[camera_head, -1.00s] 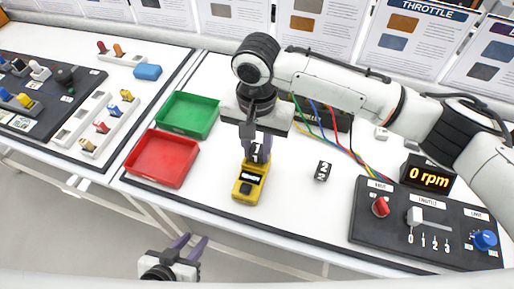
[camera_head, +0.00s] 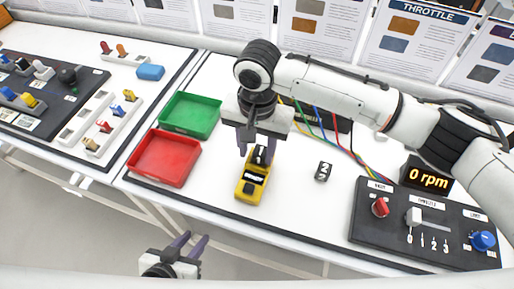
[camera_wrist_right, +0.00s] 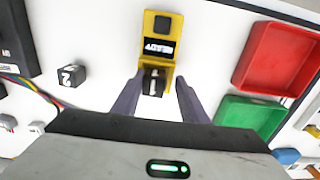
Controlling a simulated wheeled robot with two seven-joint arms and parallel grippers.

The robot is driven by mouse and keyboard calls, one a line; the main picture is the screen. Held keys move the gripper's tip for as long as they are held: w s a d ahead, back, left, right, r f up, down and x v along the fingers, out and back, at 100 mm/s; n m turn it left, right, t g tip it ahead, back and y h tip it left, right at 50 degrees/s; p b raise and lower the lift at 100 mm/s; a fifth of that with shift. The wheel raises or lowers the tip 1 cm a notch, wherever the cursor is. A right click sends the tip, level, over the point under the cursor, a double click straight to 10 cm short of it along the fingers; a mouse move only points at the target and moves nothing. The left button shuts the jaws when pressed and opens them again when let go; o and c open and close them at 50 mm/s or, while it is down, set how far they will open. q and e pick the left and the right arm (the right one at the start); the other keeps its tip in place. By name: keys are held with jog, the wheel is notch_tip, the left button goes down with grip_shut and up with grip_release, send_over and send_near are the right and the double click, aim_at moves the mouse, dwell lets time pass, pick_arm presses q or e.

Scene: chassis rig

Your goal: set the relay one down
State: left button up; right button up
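Relay one, a small black block marked 1 (camera_head: 260,155), sits at the far end of the yellow tester (camera_head: 251,186). It also shows in the right wrist view (camera_wrist_right: 154,84) between my fingers. My right gripper (camera_head: 257,148) is open above the tester, one finger on either side of the relay, with gaps showing on both sides. The tester's display appears to read READY in the right wrist view. A second black block marked 2 (camera_head: 323,171) stands on the table to the right. My left gripper (camera_head: 192,242) is open and empty, off the table's front edge.
A green tray (camera_head: 190,128) and a red tray (camera_head: 163,158) stand left of the tester. A dark control panel (camera_head: 424,225) and a 0 rpm display (camera_head: 428,179) are on the right. Coloured wires cross behind block 2.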

aim_at(258, 150)
jog(key=shift+s+d+f, duration=0.2)
jog(key=shift+d+f, duration=0.2)
jog(key=shift+f, duration=0.2)
jog(key=shift+r, duration=0.15)
notch_tip(258, 150, up, 13)
jog(key=shift+w+a, duration=0.15)
dwell(0.7)
dwell(0.9)
